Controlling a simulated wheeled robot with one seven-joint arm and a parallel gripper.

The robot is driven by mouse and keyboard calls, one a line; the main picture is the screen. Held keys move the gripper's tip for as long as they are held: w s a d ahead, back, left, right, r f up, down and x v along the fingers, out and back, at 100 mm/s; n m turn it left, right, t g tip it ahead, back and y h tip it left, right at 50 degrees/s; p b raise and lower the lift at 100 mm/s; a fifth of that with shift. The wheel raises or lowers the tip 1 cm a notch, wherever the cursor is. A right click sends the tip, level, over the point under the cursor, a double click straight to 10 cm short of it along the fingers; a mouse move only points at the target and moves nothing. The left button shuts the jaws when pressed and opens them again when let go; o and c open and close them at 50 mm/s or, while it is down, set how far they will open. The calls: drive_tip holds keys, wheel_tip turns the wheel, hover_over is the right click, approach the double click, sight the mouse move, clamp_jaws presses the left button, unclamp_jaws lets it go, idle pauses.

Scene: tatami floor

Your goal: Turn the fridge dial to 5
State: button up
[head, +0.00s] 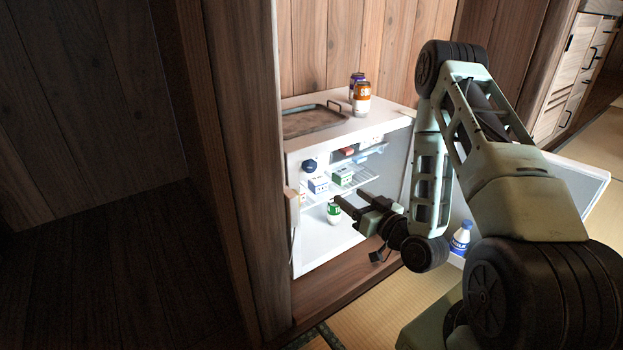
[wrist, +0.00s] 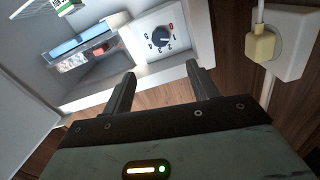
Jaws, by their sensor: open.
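The fridge (head: 345,140) stands open, with its door (head: 585,180) swung out to the right. In the wrist view the dial (wrist: 162,36) is a dark round knob on a white panel (wrist: 145,24), ringed by small digits, one of them on a red mark. I cannot read for sure which digit it points to. My gripper (head: 350,204) is open and empty in front of the fridge opening. In the wrist view my gripper (wrist: 160,70) has its two fingers spread, with the dial beyond and between the fingertips, apart from them.
Inside are a wire shelf (head: 350,181) with small cartons and a green-and-white can (head: 333,213). A tray (head: 312,120) and cans (head: 361,99) stand on top. A bottle (head: 461,238) is by the door. The wrist view shows a plug (wrist: 262,46) at right.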

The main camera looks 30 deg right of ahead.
sight(312, 169)
drive_tip(key=w+b, duration=0.3)
drive_tip(key=w, duration=0.2)
drive_tip(key=w+b, duration=0.3)
drive_tip(key=w, duration=0.2)
drive_tip(key=w+b, duration=0.3)
drive_tip(key=w, duration=0.2)
drive_tip(key=shift+w+a+f+b, duration=0.1)
drive_tip(key=shift+a+b, duration=0.2)
drive_tip(key=shift+w, duration=0.75)
drive_tip(key=shift+c, duration=0.3)
drive_tip(key=c, duration=0.9)
